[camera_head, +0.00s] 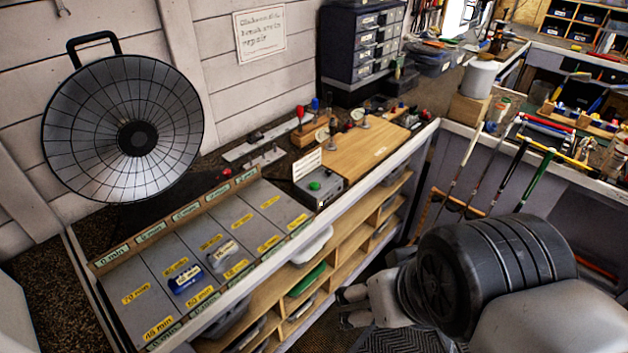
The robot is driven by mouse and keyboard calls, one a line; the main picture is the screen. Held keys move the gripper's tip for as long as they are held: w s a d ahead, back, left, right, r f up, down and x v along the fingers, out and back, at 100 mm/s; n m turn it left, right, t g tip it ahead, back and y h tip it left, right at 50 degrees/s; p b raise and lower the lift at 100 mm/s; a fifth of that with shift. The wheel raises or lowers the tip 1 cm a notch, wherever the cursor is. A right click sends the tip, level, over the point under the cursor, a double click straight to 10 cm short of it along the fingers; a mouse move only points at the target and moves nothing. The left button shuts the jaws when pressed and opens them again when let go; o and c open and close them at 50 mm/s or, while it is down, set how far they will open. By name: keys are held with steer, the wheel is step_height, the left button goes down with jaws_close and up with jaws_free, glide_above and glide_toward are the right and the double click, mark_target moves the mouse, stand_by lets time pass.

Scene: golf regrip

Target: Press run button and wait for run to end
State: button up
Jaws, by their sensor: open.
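A small grey box (322,193) with a green button (315,186) on top stands on the bench, at the right end of the grey labelled panel. A small white sign (307,164) stands behind the box. My gripper (343,306) is at the lower middle, in front of the bench shelves and below the button box, well apart from it. It is open, and nothing shows between its fingers. A large round fan (123,130) with a wire grille stands at the left. I cannot tell whether it is turning.
The grey panel (150,262) has yellow minute labels and carries a blue container (185,280) and a pale one (222,256). A wooden board (365,148) with small clamps lies right of the box. Golf clubs (503,175) lean at the right. Open shelves (345,235) run below the bench.

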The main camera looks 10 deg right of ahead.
steer(key=shift+c, duration=0.6)
jaws_close()
stand_by(0.6)
stand_by(1.1)
